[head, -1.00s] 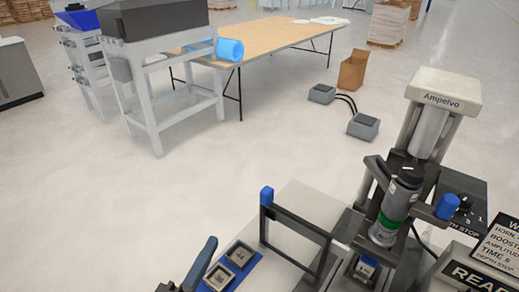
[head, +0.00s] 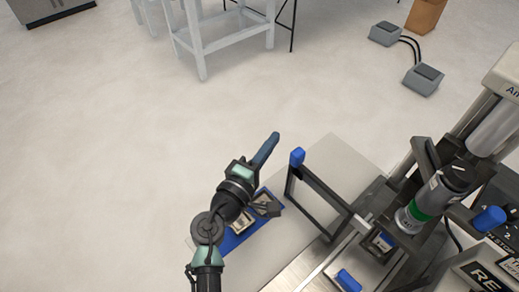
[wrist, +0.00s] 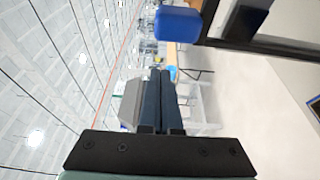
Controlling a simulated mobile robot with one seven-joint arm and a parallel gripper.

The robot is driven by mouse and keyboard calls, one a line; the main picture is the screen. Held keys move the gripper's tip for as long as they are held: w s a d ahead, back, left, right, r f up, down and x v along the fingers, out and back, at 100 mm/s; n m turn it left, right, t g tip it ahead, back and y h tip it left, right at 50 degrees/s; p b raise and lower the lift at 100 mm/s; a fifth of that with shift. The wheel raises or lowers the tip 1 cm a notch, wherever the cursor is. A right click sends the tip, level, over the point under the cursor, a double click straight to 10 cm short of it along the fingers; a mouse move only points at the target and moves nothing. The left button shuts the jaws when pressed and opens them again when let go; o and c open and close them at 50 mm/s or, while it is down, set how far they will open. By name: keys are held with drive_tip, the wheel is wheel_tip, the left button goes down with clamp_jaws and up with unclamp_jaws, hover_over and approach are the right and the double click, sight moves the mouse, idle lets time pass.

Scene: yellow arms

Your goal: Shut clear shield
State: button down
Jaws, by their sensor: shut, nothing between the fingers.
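The clear shield (head: 318,203) is a see-through panel in a dark frame, standing raised at the left side of the press. A blue knob (head: 297,157) tops its far left corner. In the wrist view the knob (wrist: 177,22) is just beyond the fingertips and the dark frame (wrist: 275,45) runs off to the right. My gripper (head: 273,141) is shut and empty, with its long blue-grey fingers just left of the knob. It shows shut in the wrist view too (wrist: 160,74). I see a gap between fingers and knob in the head view.
The press (head: 430,200) with its green-banded horn stands right of the shield. A blue tray (head: 233,239) with small parts lies below my gripper, partly hidden by my arm. Foot pedals (head: 423,79) and a white stand (head: 225,35) are farther back. The floor on the left is clear.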

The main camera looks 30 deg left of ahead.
drive_tip(key=d, duration=0.1)
drive_tip(key=s+d, duration=0.1)
drive_tip(key=d+p, duration=0.1)
drive_tip(key=shift+s+d+f, duration=0.1)
drive_tip(key=shift+s+d, duration=0.15)
drive_tip(key=shift+d, duration=0.1)
